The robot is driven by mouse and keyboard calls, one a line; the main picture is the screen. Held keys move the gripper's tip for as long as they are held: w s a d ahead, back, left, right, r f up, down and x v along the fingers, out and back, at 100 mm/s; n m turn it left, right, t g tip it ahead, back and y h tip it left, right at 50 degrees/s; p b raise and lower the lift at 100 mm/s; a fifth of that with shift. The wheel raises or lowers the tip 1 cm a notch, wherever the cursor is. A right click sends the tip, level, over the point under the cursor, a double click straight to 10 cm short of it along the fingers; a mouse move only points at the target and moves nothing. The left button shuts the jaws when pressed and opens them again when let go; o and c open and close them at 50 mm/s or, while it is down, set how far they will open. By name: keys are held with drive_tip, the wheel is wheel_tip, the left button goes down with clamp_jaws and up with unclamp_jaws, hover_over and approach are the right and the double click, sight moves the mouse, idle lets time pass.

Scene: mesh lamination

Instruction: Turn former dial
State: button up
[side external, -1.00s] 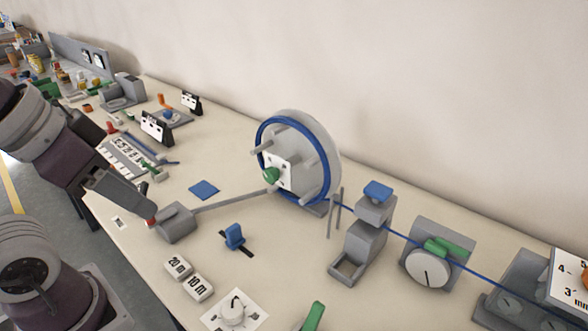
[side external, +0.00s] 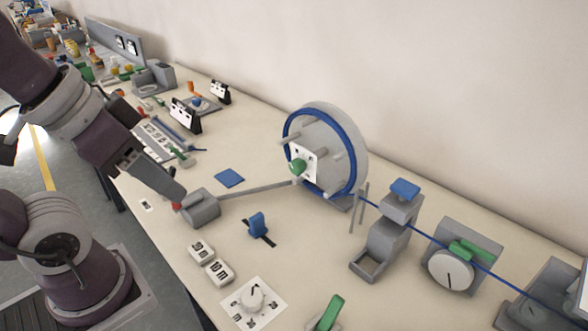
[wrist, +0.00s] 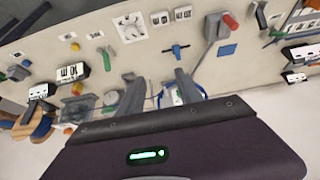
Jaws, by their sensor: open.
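A white card with a round dial knob (side external: 253,298) and dark marks lies at the table's front; it also shows at the top of the wrist view (wrist: 131,27). A large grey disc with a blue ring and pegs (side external: 340,135) stands at the back. Its centre has a white plate with a green knob (side external: 297,167). I cannot tell for certain which dial is the former dial. My gripper (side external: 180,192) is open and empty, above the table and apart from both. In the wrist view its fingers (wrist: 160,90) partly hide the disc.
A grey box with a red end (side external: 200,208) lies near my gripper in the side view. A blue handle (side external: 258,225), two label blocks (side external: 211,262) and a green lever (side external: 329,314) stand near the front. A blue strand (side external: 420,232) runs right past a grey dial box (side external: 462,268).

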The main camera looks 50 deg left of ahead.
drive_tip(key=shift+o, duration=1.1)
drive_tip(key=shift+w+d, duration=0.1)
drive_tip(key=shift+w, duration=0.15)
drive_tip(key=g+h, duration=0.1)
drive_tip(key=h, duration=0.1)
approach(295, 161)
drive_tip(key=x, duration=0.3)
drive_tip(key=shift+n, duration=0.4)
drive_tip(key=x, duration=0.7)
drive_tip(key=shift+f, duration=0.1)
clamp_jaws()
